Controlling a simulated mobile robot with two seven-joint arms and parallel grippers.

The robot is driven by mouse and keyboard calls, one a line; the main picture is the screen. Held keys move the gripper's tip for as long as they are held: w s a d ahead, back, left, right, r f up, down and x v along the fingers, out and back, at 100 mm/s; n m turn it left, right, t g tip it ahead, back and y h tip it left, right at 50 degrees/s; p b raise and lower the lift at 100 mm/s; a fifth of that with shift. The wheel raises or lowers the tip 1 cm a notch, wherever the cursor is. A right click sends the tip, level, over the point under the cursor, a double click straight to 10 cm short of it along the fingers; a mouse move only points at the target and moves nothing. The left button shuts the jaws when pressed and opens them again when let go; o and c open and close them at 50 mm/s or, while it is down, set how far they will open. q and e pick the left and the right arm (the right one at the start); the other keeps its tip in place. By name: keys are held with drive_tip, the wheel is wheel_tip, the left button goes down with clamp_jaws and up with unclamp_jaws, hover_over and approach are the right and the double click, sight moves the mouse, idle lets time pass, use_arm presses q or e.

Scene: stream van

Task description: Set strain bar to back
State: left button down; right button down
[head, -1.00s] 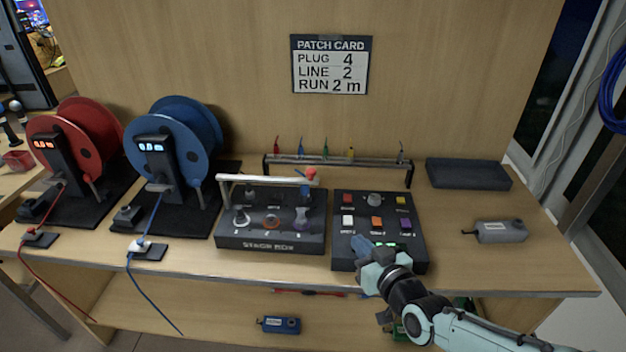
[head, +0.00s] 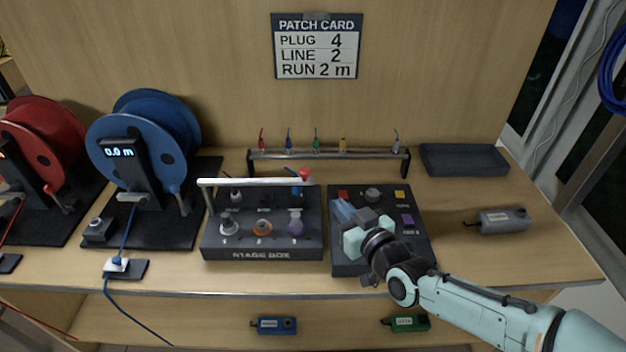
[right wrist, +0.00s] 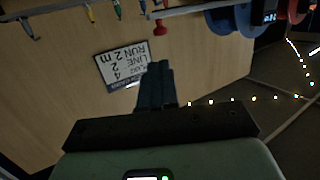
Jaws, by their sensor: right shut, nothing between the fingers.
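The strain bar (head: 250,182) is a pale bar with a red knob (head: 304,174) at its right end. It spans the top of the dark stage box (head: 262,254), above its round sockets. The red knob also shows near the top of the right wrist view (right wrist: 160,28). My right gripper (head: 340,208) is over the button panel, right of the stage box and apart from the bar and knob. Its fingers are together and empty, as the right wrist view (right wrist: 155,82) also shows. It hides part of the panel's buttons. My left gripper is not in view.
The button panel (head: 342,262) stands right of the stage box. Behind is a rail (head: 330,156) with several coloured plugs. A blue reel (head: 130,150) and a red reel (head: 40,130) stand left. A grey tray (head: 465,160) and grey box (head: 503,221) are right.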

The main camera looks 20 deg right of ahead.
sight(308, 174)
drive_tip(key=p+x, duration=0.1)
drive_tip(key=x, duration=1.2)
drive_tip(key=shift+w+f, duration=0.1)
drive_tip(key=shift+w, duration=0.1)
